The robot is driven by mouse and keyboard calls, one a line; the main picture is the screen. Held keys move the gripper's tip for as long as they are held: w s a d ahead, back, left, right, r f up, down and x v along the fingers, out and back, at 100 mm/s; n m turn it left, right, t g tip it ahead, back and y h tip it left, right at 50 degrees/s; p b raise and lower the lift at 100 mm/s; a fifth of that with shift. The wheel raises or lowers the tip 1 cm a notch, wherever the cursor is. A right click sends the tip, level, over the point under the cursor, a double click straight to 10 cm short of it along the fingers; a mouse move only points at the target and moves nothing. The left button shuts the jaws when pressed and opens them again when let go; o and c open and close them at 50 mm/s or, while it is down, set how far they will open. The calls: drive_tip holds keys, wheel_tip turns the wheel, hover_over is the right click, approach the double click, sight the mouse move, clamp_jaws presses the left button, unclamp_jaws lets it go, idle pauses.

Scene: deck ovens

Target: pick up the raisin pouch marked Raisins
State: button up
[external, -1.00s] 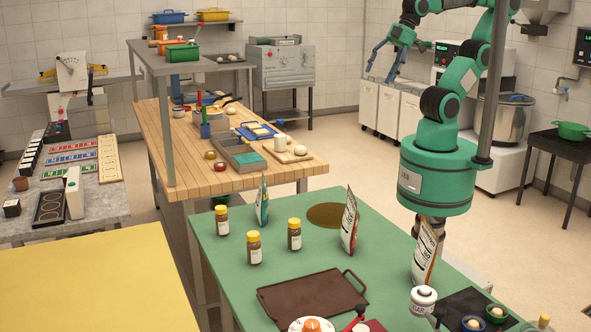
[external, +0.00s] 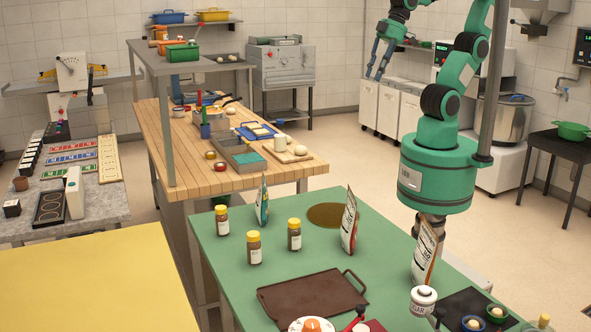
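Three upright pouches stand on the green table (external: 215,262): a teal and white one (external: 262,203) at the back left, a white and red one (external: 349,224) in the middle, and a white and orange one (external: 424,254) at the right. They are seen nearly edge-on and their print is too small to read, so I cannot tell which is marked Raisins. My gripper (external: 377,70) hangs fingers-down in the upper part of the external view, high up and well away from the pouches. Its fingers are apart with nothing between them.
Three brown jars with yellow lids, one of them here (external: 254,248), stand left of the middle pouch. A brown tray (external: 312,300) lies in front, and a white sugar jar (external: 423,300) stands near the right pouch. A round brown mat (external: 327,214) lies behind.

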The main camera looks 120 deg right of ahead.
drive_tip(key=w+a+f+m+g+p, duration=0.1)
drive_tip(key=w+a+f+m+p, duration=0.1)
drive_tip(key=w+a+m, duration=0.45)
drive_tip(key=w+a+f+m+g+p, duration=0.1)
drive_tip(key=w+a+f+m, duration=0.2)
drive_tip(key=w, duration=0.6)
drive_tip(key=w+a+f+m+g+p, duration=0.1)
drive_tip(key=w+a+f+m, duration=0.3)
drive_tip(key=a, duration=0.4)
drive_tip(key=w+a+f+m+g+p, duration=0.1)
drive_tip(key=w+a+f+m+p, duration=0.1)
drive_tip(key=w+a+f+m, duration=0.2)
drive_tip(key=a+f+m, duration=0.1)
drive_tip(key=a+f, duration=0.2)
drive_tip(key=f, duration=0.2)
drive_tip(key=shift+w+a+m+g, duration=0.35)
drive_tip(key=shift+w+a+g, duration=0.05)
drive_tip(key=shift+f, duration=4.2)
